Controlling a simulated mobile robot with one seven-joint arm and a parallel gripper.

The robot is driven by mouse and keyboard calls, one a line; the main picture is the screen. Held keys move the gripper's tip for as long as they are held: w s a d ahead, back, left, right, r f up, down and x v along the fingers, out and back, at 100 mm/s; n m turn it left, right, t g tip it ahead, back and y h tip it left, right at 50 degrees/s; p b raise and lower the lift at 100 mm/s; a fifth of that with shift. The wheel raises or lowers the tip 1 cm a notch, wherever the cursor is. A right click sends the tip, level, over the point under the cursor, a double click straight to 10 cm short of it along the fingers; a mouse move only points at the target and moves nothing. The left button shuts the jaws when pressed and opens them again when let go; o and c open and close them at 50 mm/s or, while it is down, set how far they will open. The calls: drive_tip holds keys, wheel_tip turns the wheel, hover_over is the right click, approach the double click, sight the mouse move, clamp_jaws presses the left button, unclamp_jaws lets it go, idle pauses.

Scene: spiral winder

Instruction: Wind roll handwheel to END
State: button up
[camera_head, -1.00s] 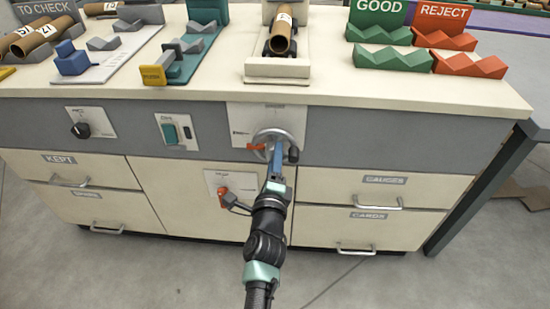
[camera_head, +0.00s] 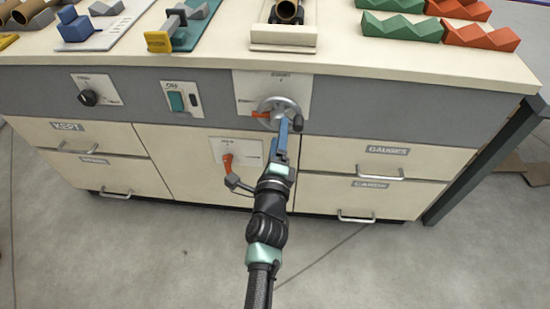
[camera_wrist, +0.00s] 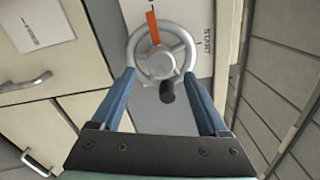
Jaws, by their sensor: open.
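The grey roll handwheel (camera_head: 268,105) is on a pale plate on the cabinet front; it also shows in the wrist view (camera_wrist: 158,62). A red pointer (camera_head: 261,115) at the wheel points left in the head view. START is printed on the plate above the wheel; no END word is readable. The wheel's dark knob (camera_wrist: 167,92) lies at the right of the rim in the head view. My gripper (camera_head: 285,124) is open in front of the wheel. In the wrist view its blue fingers (camera_wrist: 159,76) appear either side of the knob; contact cannot be told.
A dark knob switch (camera_head: 88,98) and a green switch (camera_head: 176,101) are further left. Drawers with handles (camera_head: 380,173) flank the centre panel. Roll holders stand on the top; the floor in front is clear.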

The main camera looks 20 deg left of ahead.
drive_tip(key=p+v, duration=0.3)
drive_tip(key=v, duration=0.6)
drive_tip(key=shift+s, duration=0.4)
idle(0.5)
drive_tip(key=w+d+r+n+t, duration=0.1)
drive_tip(key=w+r+n+t, duration=0.15)
drive_tip(key=r, duration=0.85)
drive_tip(key=w+d+r+n+t+y, duration=0.1)
drive_tip(key=r+n, duration=0.3)
drive_tip(key=r, duration=0.7)
drive_tip(key=w+d+r+n+t, duration=0.1)
drive_tip(key=r+n, duration=0.3)
drive_tip(key=r, duration=0.7)
drive_tip(key=s+d+r+n+t+h, duration=0.2)
drive_tip(key=s+d+r, duration=0.25)
drive_tip(key=r, duration=0.35)
drive_tip(key=s+d+r+n+t+h, duration=0.25)
drive_tip(key=s+d+r, duration=0.2)
drive_tip(key=r, duration=0.45)
drive_tip(key=s+d+r+n+t+h, duration=0.1)
drive_tip(key=s+d+r+n+h, duration=0.15)
drive_tip(key=s+r, duration=0.4)
wheel_tip(320, 180, up, 25)
drive_tip(key=w+y+p, duration=0.1)
drive_tip(key=w+p, duration=0.1)
drive_tip(key=p, duration=2.2)
drive_tip(key=shift+d+f+n, duration=0.1)
drive_tip(key=shift+f+n, duration=0.05)
drive_tip(key=shift+n, duration=0.1)
